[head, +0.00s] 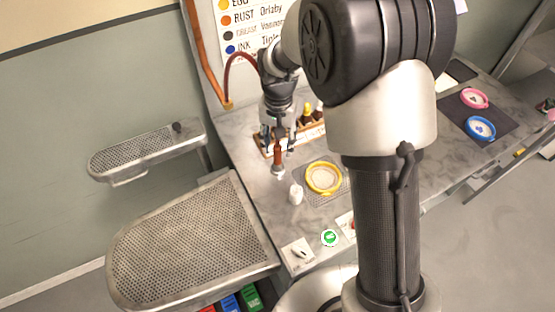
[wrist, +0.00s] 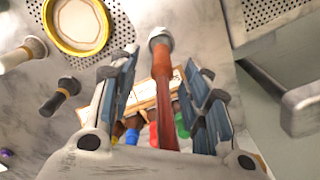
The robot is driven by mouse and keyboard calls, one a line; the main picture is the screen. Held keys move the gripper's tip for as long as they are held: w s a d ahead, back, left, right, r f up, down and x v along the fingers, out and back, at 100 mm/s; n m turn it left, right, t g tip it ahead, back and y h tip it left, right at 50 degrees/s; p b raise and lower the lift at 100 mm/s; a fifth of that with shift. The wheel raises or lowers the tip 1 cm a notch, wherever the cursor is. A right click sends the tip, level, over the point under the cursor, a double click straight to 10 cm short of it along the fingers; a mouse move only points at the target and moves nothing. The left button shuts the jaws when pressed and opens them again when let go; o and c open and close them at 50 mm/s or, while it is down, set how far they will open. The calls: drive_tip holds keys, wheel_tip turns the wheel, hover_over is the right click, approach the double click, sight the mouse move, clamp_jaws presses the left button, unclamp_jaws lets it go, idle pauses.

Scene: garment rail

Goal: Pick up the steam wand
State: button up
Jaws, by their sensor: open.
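The steam wand has a red-brown grip (wrist: 162,75) and a silver metal head. In the head view, the wand (head: 278,158) stands roughly upright over the worktop, its dark red hose arching up behind my gripper. My gripper (head: 277,135) points down at it. In the wrist view, my gripper (wrist: 160,68) is open, with one blue-padded finger on each side of the wand. Gaps show between the wand and both fingers. The wand's lower contact with the worktop is too small to tell.
A wooden rack (head: 310,133) with several bottles stands close behind my gripper. Perforated pressing boards (head: 190,245) lie to the left.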

sight(277, 158)
wheel_tip(277, 158, down, 3)
drive_tip(key=shift+a+f+b, duration=0.1)
drive_tip(key=shift+f+b, duration=0.1)
drive_tip(key=shift+b, duration=0.25)
drive_tip(key=shift+r, duration=0.1)
clamp_jaws()
